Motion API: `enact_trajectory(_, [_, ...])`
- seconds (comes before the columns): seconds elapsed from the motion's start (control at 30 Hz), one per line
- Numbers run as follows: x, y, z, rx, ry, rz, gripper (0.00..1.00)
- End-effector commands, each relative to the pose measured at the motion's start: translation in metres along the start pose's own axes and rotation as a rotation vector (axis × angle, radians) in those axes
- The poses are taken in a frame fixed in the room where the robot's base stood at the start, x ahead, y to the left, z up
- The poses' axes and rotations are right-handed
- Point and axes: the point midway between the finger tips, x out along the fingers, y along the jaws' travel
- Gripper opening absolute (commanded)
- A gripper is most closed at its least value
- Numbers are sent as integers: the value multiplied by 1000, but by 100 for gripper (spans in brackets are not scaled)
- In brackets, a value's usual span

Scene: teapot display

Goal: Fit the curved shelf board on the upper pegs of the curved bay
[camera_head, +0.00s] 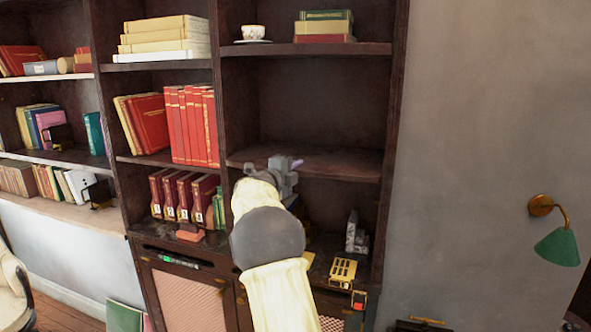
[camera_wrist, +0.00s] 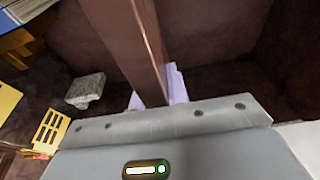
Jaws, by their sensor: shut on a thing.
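The curved shelf board (camera_head: 335,164) is dark brown and spans the right-hand bay (camera_head: 388,120) at mid height in the head view. My gripper (camera_head: 293,163) is at the board's front edge, left of its middle, and is shut on it. In the wrist view the board (camera_wrist: 128,35) runs edge-on between the two pale lilac fingertips (camera_wrist: 158,90). The pegs do not show in either view. I cannot tell whether the board rests on them. My arm hides part of the space below the board.
Above is a fixed shelf with a white cup (camera_head: 253,33) and stacked books (camera_head: 324,25). Below stand a grey stone block (camera_head: 355,235) and a yellow slotted box (camera_head: 343,270). The space directly above the board looks empty.

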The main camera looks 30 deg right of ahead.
Motion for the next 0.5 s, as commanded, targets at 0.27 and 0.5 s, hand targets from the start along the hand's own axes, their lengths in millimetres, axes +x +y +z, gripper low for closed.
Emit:
enact_trajectory(0.27, [5, -4, 0, 2, 2, -6, 0])
enact_trajectory(0.5, [9, -4, 1, 2, 2, -6, 0])
